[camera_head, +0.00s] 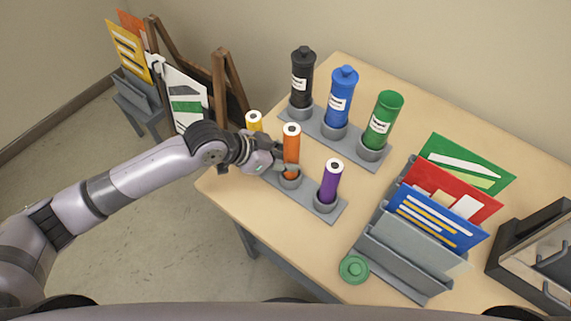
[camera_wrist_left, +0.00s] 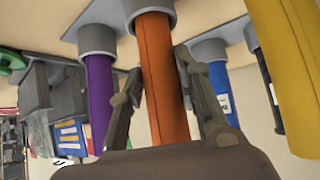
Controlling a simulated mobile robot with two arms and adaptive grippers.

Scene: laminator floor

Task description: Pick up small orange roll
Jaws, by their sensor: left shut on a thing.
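The small orange roll (camera_head: 291,150) stands upright in the middle cup of the front grey holder (camera_head: 335,214) on the table. My left gripper (camera_head: 281,164) reaches it from the left, low on the roll. In the left wrist view the orange roll (camera_wrist_left: 163,80) runs between the two fingers of my left gripper (camera_wrist_left: 160,92), which are closed around it. Its lower end still sits in the grey cup (camera_wrist_left: 148,14). My right gripper is not in view.
A purple roll (camera_head: 330,182) stands to the right and a yellow roll (camera_head: 254,121) to the left in the same holder. Black (camera_head: 302,78), blue (camera_head: 342,97) and green (camera_head: 383,118) rolls stand behind. A folder rack (camera_head: 400,262) and a green lid (camera_head: 354,269) are at right.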

